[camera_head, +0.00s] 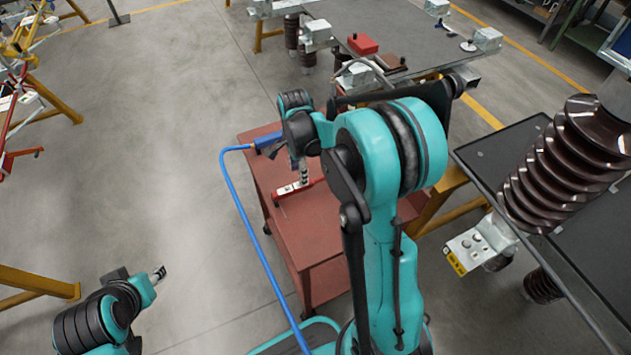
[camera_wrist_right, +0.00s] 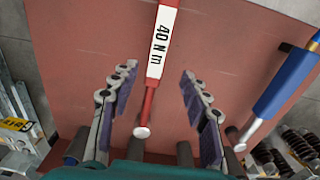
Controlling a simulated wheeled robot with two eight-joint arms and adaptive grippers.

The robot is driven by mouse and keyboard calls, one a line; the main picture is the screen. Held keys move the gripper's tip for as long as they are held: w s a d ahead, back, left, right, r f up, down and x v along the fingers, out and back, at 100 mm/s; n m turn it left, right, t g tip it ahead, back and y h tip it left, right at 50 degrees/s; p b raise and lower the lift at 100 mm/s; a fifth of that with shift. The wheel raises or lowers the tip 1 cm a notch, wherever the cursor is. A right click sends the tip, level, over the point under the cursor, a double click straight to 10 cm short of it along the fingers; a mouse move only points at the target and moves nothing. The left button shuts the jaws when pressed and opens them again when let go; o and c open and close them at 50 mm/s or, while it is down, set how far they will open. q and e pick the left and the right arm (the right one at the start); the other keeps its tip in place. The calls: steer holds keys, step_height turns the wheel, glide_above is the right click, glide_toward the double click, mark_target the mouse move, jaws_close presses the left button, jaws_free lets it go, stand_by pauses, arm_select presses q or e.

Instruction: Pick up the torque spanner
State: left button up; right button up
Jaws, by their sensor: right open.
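The torque spanner (camera_wrist_right: 161,45) is red with a white label reading "40 N m". It lies on the red cart top, and its red part with a white label also shows in the head view (camera_head: 290,188). My right gripper (camera_wrist_right: 158,76) is open, its two fingers on either side of the spanner in the wrist view. In the head view my right gripper (camera_head: 303,172) is just above the cart, partly hidden by my arm. My left gripper (camera_head: 159,273) is at the lower left, away from the cart, too small to read.
A blue-handled tool (camera_wrist_right: 288,82) lies to the right of the spanner in the wrist view. The red cart (camera_head: 308,230) has a lower shelf. A blue hose (camera_head: 243,220) runs beside it. A workbench (camera_head: 420,35) stands behind, and a ribbed brown insulator (camera_head: 565,165) at right.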

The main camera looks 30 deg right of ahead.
mark_target(313, 184)
steer(key=f+b, duration=0.1)
steer(key=f, duration=0.1)
steer(key=f+b, duration=0.1)
steer(key=f, duration=0.1)
steer(key=f+b, duration=0.1)
steer(key=f, duration=0.1)
steer(key=shift+s+d+f, duration=0.3)
steer(key=shift+d+f, duration=0.05)
steer(key=shift+r, duration=0.1)
steer(key=shift+c, duration=0.7)
jaws_close()
